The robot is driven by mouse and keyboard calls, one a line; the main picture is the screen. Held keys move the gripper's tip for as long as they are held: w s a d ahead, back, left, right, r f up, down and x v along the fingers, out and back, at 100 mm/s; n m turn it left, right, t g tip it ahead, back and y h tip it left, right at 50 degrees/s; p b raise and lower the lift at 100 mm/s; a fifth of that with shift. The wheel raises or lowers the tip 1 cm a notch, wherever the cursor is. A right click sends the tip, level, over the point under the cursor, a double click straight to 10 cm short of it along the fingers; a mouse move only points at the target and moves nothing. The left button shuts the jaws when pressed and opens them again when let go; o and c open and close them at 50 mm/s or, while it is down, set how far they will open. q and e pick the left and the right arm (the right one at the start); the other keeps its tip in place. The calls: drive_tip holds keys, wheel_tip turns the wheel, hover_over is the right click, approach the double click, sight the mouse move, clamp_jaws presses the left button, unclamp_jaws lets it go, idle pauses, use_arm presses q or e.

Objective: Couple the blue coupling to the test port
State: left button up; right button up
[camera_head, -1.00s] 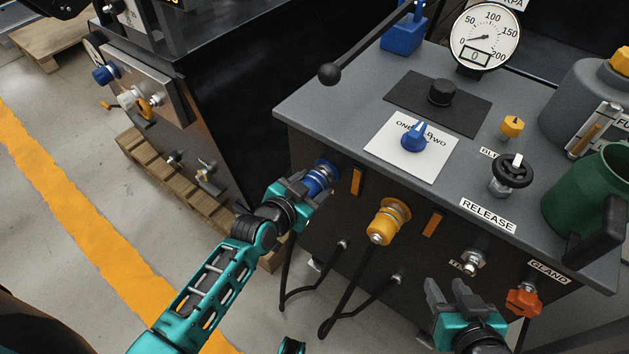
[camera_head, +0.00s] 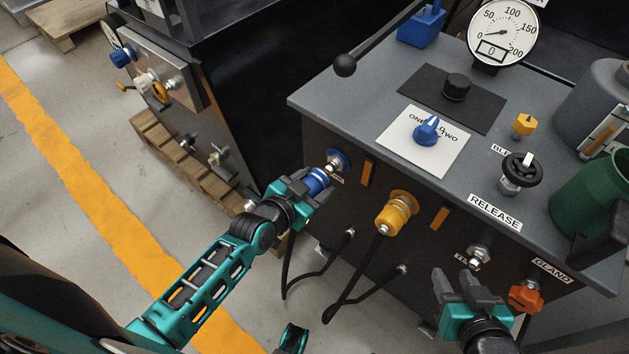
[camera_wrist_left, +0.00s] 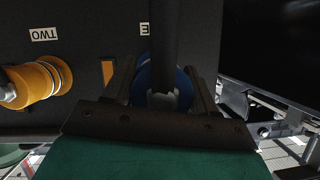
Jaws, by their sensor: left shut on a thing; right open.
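The blue coupling (camera_head: 316,181) is held between the fingers of my left gripper (camera_head: 301,186), which is shut on it. It is just off a metal nipple with a blue collar (camera_head: 338,159) on the front panel, with bare metal showing between them. In the left wrist view, blue shows between the fingers, partly hidden by a dark bar. The test port (camera_head: 479,254) is a metal fitting lower right on the same panel, its label partly hidden. My right gripper (camera_head: 457,281) is open and empty, just below and left of the test port.
A yellow coupling (camera_head: 396,213) sits on the panel between the blue coupling and the test port; it also shows in the left wrist view (camera_wrist_left: 35,83). Black hoses (camera_head: 338,297) hang below. An orange gland knob (camera_head: 525,298) is right of the test port.

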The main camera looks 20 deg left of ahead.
use_arm(q)
drive_tip(key=shift+s+a+r+p, duration=0.1)
drive_tip(key=shift+s+a+p, duration=0.2)
drive_tip(key=shift+s+p, duration=0.35)
drive_tip(key=shift+s+a+p, duration=0.15)
drive_tip(key=shift+s+a, duration=0.05)
drive_tip(key=shift+s, duration=0.4)
drive_tip(key=shift+s+a+p, duration=0.15)
drive_tip(key=shift+s+a, duration=0.05)
drive_tip(key=shift+s, duration=0.4)
use_arm(e)
drive_tip(key=shift+r, duration=0.95)
